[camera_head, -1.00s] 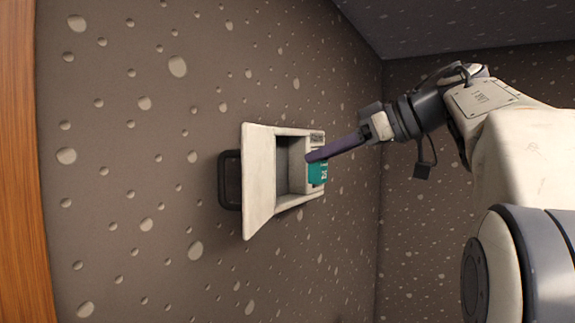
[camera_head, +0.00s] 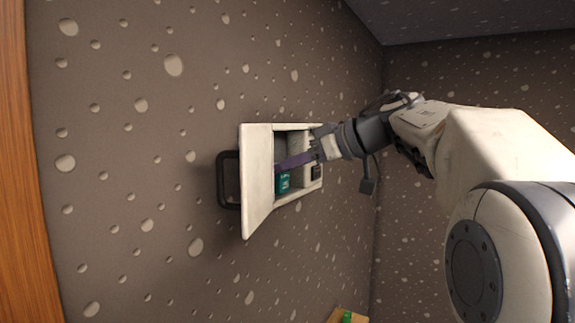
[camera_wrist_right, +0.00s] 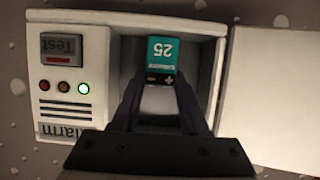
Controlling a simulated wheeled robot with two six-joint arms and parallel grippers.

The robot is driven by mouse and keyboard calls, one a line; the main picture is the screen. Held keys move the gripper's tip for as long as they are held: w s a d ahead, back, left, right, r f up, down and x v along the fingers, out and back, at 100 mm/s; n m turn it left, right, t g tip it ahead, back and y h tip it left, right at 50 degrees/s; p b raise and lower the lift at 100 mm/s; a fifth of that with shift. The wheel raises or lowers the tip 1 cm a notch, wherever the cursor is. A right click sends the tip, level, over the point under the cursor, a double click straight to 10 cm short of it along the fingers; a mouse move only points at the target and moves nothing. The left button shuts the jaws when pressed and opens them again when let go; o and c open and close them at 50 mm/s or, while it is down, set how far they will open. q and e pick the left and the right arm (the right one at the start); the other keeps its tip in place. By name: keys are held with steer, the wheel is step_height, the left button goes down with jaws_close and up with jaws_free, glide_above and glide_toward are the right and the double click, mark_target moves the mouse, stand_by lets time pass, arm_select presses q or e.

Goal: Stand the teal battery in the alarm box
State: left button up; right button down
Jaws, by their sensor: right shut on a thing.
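The white alarm box (camera_head: 292,202) is mounted on the wall with its door (camera_head: 258,180) swung open to the left. In the right wrist view its front panel (camera_wrist_right: 68,100) has a Test button, small lamps and a slotted grille. The teal battery (camera_head: 283,183) is inside the box opening, low in the compartment. In the right wrist view the battery (camera_wrist_right: 163,55) shows "25" and a dark end with a plus sign. My right gripper (camera_head: 280,166) reaches into the box, its purple fingers shut on the battery. My left gripper is not in view.
A dark handle (camera_head: 228,180) sticks out at the left of the door. In the right wrist view the open door (camera_wrist_right: 270,95) stands to the right of the compartment. A wooden thing with a green patch (camera_head: 347,317) shows at the bottom edge. The spotted wall around the box is clear.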

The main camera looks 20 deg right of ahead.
steer(key=shift+f, duration=0.1)
steer(key=shift+c, duration=2.1)
jaws_free()
steer(key=shift+r, duration=0.2)
steer(key=b+v, duration=0.2)
steer(key=v, duration=1)
steer(key=shift+f, duration=0.15)
